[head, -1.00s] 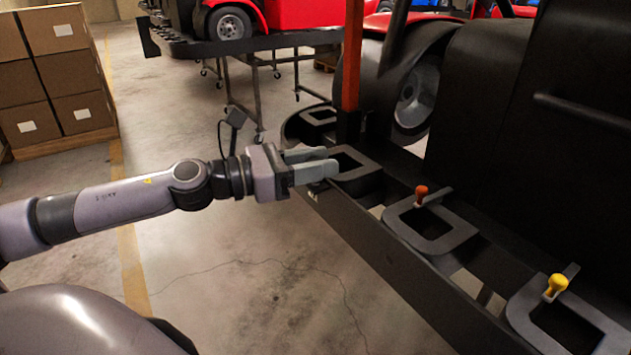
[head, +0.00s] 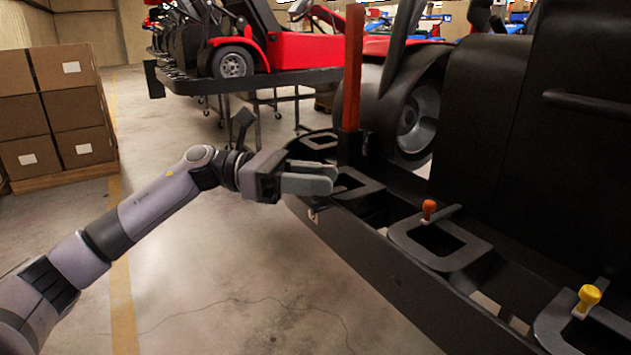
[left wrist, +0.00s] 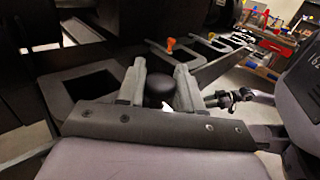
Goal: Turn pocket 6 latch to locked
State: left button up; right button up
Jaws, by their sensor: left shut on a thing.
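My left gripper (head: 334,178) is at the outer edge of the black rail (head: 400,292), beside a square pocket frame (head: 368,184). In the left wrist view its two fingers (left wrist: 160,82) stand on either side of a rounded black knob (left wrist: 157,90) and are shut on it. The knob is hidden by the fingers in the head view. I cannot read a pocket number or tell the latch's angle. My right gripper is not in view.
Nearer pockets carry an orange knob (head: 429,210) and a yellow knob (head: 588,297). A red upright post (head: 352,70) stands just behind the gripper. Cardboard boxes (head: 60,105) are at the left. The floor beside the rail is clear.

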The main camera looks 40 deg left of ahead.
pick_arm(q)
jog(key=shift+r, duration=0.25)
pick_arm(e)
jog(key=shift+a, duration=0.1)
pick_arm(q)
jog(key=o, duration=1)
jog(key=shift+c, duration=0.2)
jog(key=shift+f, duration=0.1)
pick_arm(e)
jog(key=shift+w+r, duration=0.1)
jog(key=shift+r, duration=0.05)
pick_arm(q)
jog(key=v, duration=0.7)
jog(key=shift+b, duration=0.4)
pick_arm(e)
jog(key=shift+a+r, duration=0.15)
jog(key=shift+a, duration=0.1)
pick_arm(q)
jog(key=shift+w+a, duration=0.1)
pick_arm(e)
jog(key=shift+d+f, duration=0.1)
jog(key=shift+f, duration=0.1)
